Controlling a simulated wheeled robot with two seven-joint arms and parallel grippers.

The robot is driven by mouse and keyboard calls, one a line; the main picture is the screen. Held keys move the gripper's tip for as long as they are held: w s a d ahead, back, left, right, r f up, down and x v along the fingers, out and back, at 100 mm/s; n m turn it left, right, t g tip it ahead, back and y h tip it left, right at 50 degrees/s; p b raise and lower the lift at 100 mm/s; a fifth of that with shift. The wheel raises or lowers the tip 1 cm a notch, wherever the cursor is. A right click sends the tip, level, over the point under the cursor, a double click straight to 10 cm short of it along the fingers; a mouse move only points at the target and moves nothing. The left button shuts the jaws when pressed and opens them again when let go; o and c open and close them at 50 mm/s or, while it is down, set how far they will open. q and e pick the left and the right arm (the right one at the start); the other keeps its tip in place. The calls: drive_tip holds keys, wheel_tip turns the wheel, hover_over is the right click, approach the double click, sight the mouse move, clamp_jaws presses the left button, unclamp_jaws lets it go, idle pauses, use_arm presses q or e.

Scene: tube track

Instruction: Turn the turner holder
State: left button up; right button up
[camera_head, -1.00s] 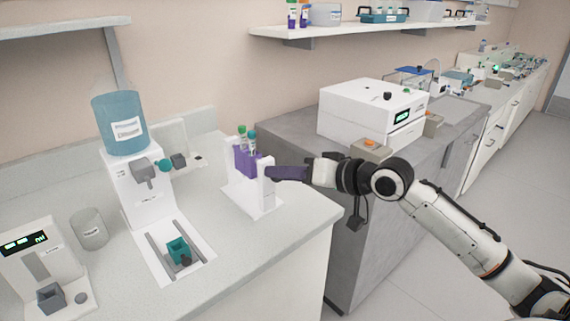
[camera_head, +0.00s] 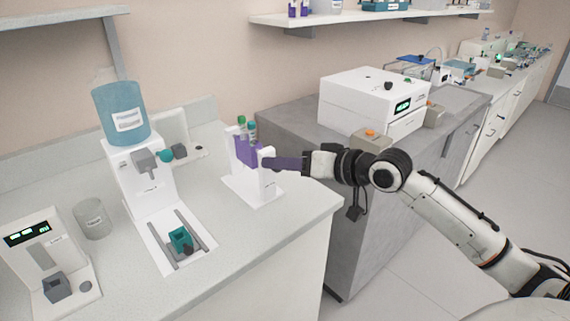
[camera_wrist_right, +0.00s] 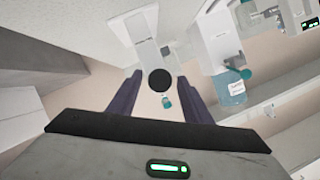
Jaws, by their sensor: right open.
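The turner holder is a white stand (camera_head: 267,199) with two posts and a purple tube holder (camera_head: 245,151) between them, on the left bench near its right edge. Capped tubes, one green and one teal, stick up from the purple part. My right gripper (camera_head: 272,163) comes in from the right at the stand's right-hand post. In the right wrist view its two dark purple fingers stand apart, with a round black knob (camera_wrist_right: 159,80) between them. I cannot tell whether the fingers touch the knob. My left gripper is not in view.
A dispenser with a blue bottle (camera_head: 121,113) stands left of the stand, with a green block (camera_head: 180,238) on its base. A grey cup (camera_head: 92,218) and a display device (camera_head: 40,250) are further left. A white machine (camera_head: 355,98) stands on the grey bench behind my right arm.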

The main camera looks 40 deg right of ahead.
drive_tip(key=b+v, duration=0.1)
drive_tip(key=v, duration=0.9)
drive_tip(key=shift+s, duration=0.2)
idle(0.3)
drive_tip(key=f, duration=0.5)
drive_tip(key=s+f+g+h, duration=0.1)
drive_tip(key=f, duration=0.5)
drive_tip(key=f+h, duration=0.1)
drive_tip(key=f, duration=0.4)
drive_tip(key=shift+s+d+f+m+g, duration=0.25)
drive_tip(key=shift+s+d+m+g, duration=0.05)
drive_tip(key=shift+s+d, duration=0.1)
drive_tip(key=s+a+f+n+g, duration=0.1)
drive_tip(key=s+a+f, duration=0.45)
drive_tip(key=f, duration=0.45)
drive_tip(key=s+a+f+n+g, duration=0.2)
drive_tip(key=s+a+f, duration=0.3)
drive_tip(key=f, duration=0.4)
drive_tip(key=s+a+f+n, duration=0.1)
drive_tip(key=s+a+f, duration=0.1)
drive_tip(key=a, duration=0.4)
drive_tip(key=s+a+f+n, duration=0.1)
drive_tip(key=s+a+f, duration=0.1)
drive_tip(key=a, duration=0.4)
drive_tip(key=shift+f+n+y, duration=0.3)
drive_tip(key=shift+f, duration=0.35)
drive_tip(key=shift+s, duration=0.1)
